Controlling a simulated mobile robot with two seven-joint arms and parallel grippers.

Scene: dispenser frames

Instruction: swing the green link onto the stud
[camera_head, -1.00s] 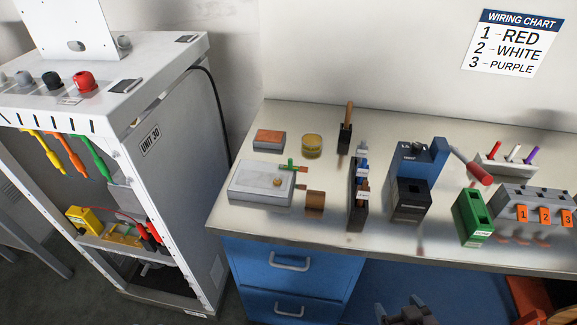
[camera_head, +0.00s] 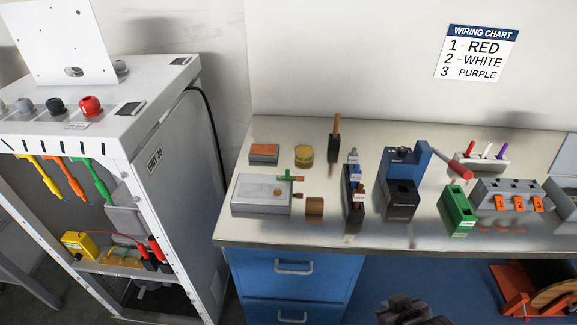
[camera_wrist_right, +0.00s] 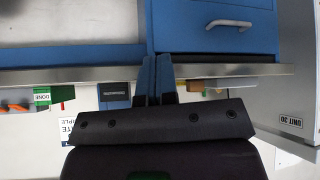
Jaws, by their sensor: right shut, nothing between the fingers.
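A green link (camera_head: 90,174) hangs at a slant under the top panel of the white cabinet, at the left of the head view. An orange link (camera_head: 64,178) and a yellow link (camera_head: 40,178) hang to its left. I cannot make out which part is the stud. My right gripper (camera_head: 408,308) is at the bottom edge of the head view, in front of the bench and far from the green link. In the right wrist view its fingers (camera_wrist_right: 155,75) are together with nothing between them. My left gripper is not in view.
The cabinet side (camera_head: 178,200) stands left of the metal bench (camera_head: 330,232). The bench carries a grey box (camera_head: 250,194), a blue-black device (camera_head: 402,165) and a green block (camera_head: 457,212). Blue drawers (camera_head: 290,268) are below. An orange reel (camera_head: 545,295) is at lower right.

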